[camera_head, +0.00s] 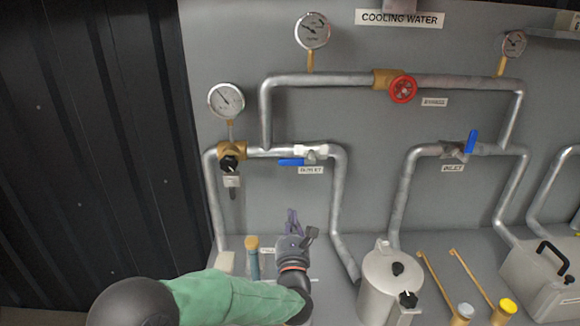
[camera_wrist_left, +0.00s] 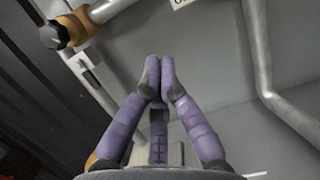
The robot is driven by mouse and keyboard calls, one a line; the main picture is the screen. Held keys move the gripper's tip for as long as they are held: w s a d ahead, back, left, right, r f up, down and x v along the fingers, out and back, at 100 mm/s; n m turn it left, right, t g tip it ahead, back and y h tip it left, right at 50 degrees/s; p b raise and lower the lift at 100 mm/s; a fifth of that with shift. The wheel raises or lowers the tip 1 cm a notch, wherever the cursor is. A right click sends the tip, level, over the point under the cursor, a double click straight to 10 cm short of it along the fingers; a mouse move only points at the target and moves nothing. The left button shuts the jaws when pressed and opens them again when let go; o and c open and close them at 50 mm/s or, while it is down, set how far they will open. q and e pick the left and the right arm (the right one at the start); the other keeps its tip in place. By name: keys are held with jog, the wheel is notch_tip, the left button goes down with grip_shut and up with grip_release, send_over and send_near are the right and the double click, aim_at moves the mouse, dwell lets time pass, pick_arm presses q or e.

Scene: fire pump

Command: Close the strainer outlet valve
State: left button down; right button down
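The valve above the label that seems to read OUTLET (camera_head: 311,170) sits on the left pipe run, with a white body (camera_head: 312,152). Its blue lever (camera_head: 291,162) points left and lies roughly along the pipe. My left gripper (camera_head: 291,215), with purple fingers, is below this valve in the head view, pointing up and apart from the lever. In the left wrist view its fingertips (camera_wrist_left: 159,75) come together with nothing visible between them. The blue lever cannot be made out in the wrist view. My right gripper is in neither view.
A similar valve with an upright, tilted blue lever (camera_head: 471,141) is on the right pipe. A red handwheel (camera_head: 403,89) is on the upper pipe. A black-knobbed fitting (camera_head: 229,162) is left of the outlet valve. A metal canister (camera_head: 388,285) stands right of my left arm.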

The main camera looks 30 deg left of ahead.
aim_at(297, 162)
pick_arm(q)
jog(key=shift+w+a, duration=0.2)
jog(key=shift+w, duration=0.1)
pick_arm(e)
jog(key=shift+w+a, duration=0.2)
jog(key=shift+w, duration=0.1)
pick_arm(q)
jog(key=shift+s+r, duration=0.1)
jog(key=w+a+r+b, duration=0.1)
jog(key=w+a+r, duration=0.4)
jog(key=w, duration=0.3)
jog(key=shift+w+r, duration=0.2)
jog(key=shift+r, duration=0.45)
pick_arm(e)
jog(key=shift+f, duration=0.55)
pick_arm(q)
jog(key=shift+w, duration=0.15)
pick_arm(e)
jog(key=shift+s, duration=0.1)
